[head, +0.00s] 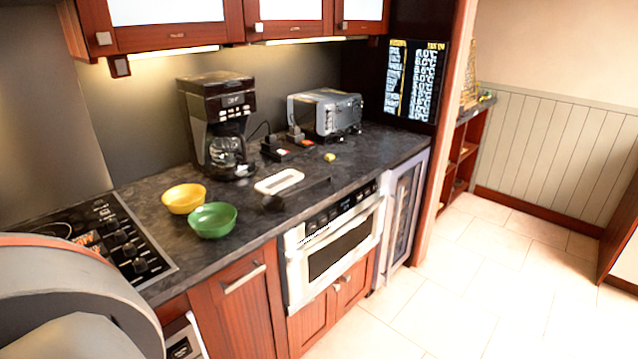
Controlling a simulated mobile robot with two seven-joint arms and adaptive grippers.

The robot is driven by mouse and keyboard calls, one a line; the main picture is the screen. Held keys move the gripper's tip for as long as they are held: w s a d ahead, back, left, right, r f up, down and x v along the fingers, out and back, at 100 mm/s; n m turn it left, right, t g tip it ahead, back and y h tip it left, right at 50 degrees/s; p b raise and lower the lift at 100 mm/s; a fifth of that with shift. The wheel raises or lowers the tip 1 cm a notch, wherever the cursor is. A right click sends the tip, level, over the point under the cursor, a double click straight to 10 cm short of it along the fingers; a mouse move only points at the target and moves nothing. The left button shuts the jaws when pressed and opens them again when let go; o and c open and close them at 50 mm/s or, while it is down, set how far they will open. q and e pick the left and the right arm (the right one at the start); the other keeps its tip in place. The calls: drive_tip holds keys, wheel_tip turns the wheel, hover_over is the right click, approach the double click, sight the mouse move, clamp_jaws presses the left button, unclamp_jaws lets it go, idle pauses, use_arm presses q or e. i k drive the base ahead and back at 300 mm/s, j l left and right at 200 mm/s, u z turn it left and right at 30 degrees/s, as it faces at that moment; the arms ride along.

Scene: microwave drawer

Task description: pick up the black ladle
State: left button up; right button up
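A long black object that looks like the black ladle (300,193) lies on the dark countertop (150,215), close to the front edge above the microwave drawer. Its wider end is at the left and its thin end points right; it is hard to make out against the dark stone. Neither of my grippers is in view. A large grey rounded part, probably of my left arm, fills the lower left corner and hides part of the stove and cabinets.
A white oblong dish (279,181) lies just behind the ladle. A green bowl (212,220) and a yellow bowl (184,198) stand to its left. A coffee maker (217,125) and a toaster oven (325,113) stand behind. The floor (480,270) at right is clear.

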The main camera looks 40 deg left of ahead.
sight(272, 202)
drive_tip(key=i+u, duration=0.25)
drive_tip(key=i, duration=0.15)
drive_tip(key=i+l+u, duration=0.25)
drive_tip(key=i, duration=0.15)
drive_tip(key=i+l+u, duration=0.25)
drive_tip(key=i, duration=0.15)
drive_tip(key=j, duration=0.1)
